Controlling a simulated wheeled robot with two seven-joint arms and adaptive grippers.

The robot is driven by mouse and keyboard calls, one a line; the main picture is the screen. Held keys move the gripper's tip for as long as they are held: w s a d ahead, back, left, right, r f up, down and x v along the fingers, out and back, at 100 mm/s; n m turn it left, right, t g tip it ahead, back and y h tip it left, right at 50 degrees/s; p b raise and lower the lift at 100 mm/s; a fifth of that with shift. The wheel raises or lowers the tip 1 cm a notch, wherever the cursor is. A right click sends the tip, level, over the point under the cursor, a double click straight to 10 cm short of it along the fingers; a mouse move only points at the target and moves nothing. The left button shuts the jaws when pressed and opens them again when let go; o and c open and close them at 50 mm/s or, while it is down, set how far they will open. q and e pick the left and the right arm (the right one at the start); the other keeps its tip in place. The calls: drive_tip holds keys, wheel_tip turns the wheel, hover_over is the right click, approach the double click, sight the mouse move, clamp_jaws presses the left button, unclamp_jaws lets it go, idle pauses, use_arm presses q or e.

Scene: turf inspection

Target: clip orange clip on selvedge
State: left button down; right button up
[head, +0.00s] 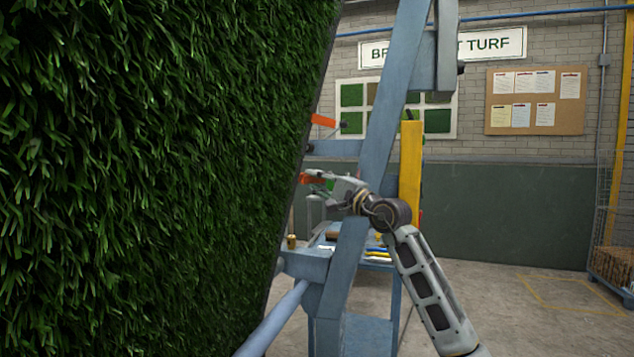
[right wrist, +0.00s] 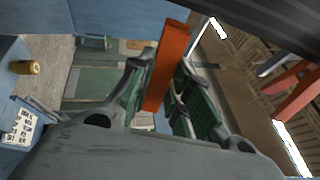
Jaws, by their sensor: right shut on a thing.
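The turf (head: 150,150) hangs as a large green sheet on the left of the head view. Its dark selvedge (head: 300,165) slants down the sheet's right edge. My right gripper (head: 328,179) is beside this edge, shut on an orange clip (head: 312,178). In the right wrist view the held clip (right wrist: 168,65) stands out between the two fingers. The clip's far end is close to the selvedge; I cannot tell whether it grips it. Another orange clip (head: 323,120) sits at the edge higher up. My left gripper is not in view.
A blue-grey frame post (head: 390,90) rises just behind my right gripper, with a lower rail (head: 275,320) in front. A yellow post (head: 411,165) and a blue table (head: 365,262) with small items stand behind. The floor at right is open.

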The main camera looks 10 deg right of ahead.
sight(306, 180)
drive_tip(key=shift+s+a+b, duration=0.15)
drive_tip(key=shift+s+a, duration=0.5)
drive_tip(key=shift+s, duration=0.25)
drive_tip(key=shift+s+a+b, duration=0.15)
drive_tip(key=shift+s+a, duration=0.45)
drive_tip(key=shift+s, duration=0.3)
idle(3.4)
